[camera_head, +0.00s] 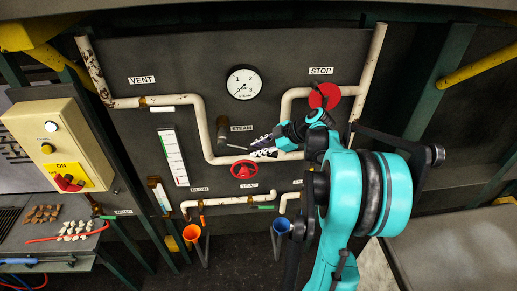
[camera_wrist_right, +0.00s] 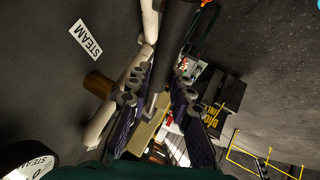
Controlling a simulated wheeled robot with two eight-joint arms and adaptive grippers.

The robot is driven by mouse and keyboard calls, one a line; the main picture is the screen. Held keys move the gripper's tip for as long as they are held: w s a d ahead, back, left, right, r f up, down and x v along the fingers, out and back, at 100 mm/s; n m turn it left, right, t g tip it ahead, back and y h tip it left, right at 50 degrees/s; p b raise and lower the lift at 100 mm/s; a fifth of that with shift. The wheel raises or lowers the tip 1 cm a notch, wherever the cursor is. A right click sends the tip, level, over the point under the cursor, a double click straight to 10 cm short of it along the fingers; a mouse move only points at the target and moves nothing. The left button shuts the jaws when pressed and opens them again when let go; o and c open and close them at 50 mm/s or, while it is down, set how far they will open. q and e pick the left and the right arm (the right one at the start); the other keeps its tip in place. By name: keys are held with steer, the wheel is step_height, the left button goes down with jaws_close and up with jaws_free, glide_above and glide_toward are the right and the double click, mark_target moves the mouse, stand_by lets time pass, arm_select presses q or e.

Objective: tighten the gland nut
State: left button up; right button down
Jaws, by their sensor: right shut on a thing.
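My right gripper (camera_head: 262,146) reaches in from the right, in front of the panel's white piping and to the right of the STEAM fitting (camera_head: 222,127). A thin grey rod (camera_head: 238,148) runs from the fitting toward the fingertips. In the right wrist view, the two dark ridged fingers of my gripper (camera_wrist_right: 158,108) are shut on a dark bar (camera_wrist_right: 178,45) that passes between them. A brown, brass-like piece (camera_wrist_right: 98,84) shows beside the white pipe there. I cannot tell for sure which part is the gland nut. My left gripper is out of view.
A red handwheel (camera_head: 244,170) sits just below my gripper, and a red disc (camera_head: 324,95) at upper right. A round gauge (camera_head: 243,83) is above. A beige switch box (camera_head: 55,140) is at left.

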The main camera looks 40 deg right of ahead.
steer(key=shift+s, duration=0.1)
steer(key=shift+s+a, duration=0.4)
steer(key=shift+s, duration=0.2)
steer(key=shift+s+a, duration=0.4)
steer(key=shift+s, duration=0.2)
